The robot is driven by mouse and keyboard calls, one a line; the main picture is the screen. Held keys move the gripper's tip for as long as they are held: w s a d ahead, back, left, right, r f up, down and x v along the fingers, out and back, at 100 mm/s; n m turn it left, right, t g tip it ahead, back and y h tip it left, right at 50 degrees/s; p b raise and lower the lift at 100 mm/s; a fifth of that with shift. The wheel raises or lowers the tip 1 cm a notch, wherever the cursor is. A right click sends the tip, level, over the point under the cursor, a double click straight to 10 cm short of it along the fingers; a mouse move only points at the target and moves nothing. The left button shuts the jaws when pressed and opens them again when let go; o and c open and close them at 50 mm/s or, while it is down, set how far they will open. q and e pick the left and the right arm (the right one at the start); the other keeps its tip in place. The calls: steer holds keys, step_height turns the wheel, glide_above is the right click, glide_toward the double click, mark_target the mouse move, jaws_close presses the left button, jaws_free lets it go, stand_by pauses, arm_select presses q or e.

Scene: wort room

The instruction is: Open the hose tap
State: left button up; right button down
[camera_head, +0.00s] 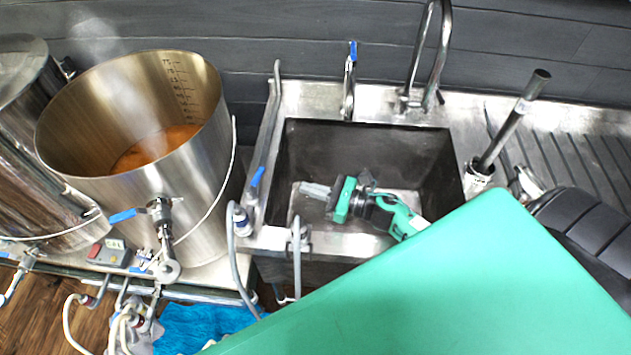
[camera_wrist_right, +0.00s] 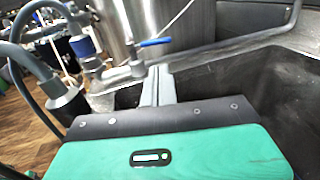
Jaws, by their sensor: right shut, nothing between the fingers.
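The hose tap's blue lever (camera_head: 256,178) stands at the left rim of the sink, on a metal pipe. Grey hose fittings (camera_head: 240,220) are just below it. In the right wrist view the blue lever (camera_wrist_right: 155,42) points right from its metal valve body (camera_wrist_right: 137,65). My right gripper (camera_head: 304,187), green and grey, is over the sink, right of the lever and apart from it in the head view. Its fingers (camera_wrist_right: 158,70) are shut and empty, and their tips point toward the lever in the wrist view. My left gripper is not in view.
A steel pot (camera_head: 200,130) of steaming amber liquid stands left of the sink, with its own blue-handled valve (camera_head: 125,215). A blue-handled tap (camera_head: 350,80) and a curved faucet (camera_head: 440,50) stand behind the basin (camera_head: 340,140). Grey hoses (camera_wrist_right: 40,75) lie left of the lever.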

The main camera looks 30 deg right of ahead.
mark_target(262, 174)
steer(key=p+x, duration=0.2)
steer(key=x, duration=0.2)
steer(key=p+x, duration=0.1)
steer(key=x, duration=0.4)
steer(key=shift+r+p, duration=0.2)
steer(key=shift+p, duration=0.15)
steer(key=shift+w+a+f, duration=0.2)
steer(key=shift+w+a, duration=0.25)
steer(key=w+n+g+y+b, duration=0.1)
steer(key=g+b, duration=0.1)
steer(key=b, duration=0.1)
steer(key=w+n+g+y+b, duration=0.1)
steer(key=n+y+b, duration=0.1)
steer(key=b, duration=0.1)
steer(key=shift+a+g, duration=0.25)
steer(key=shift+g, duration=0.15)
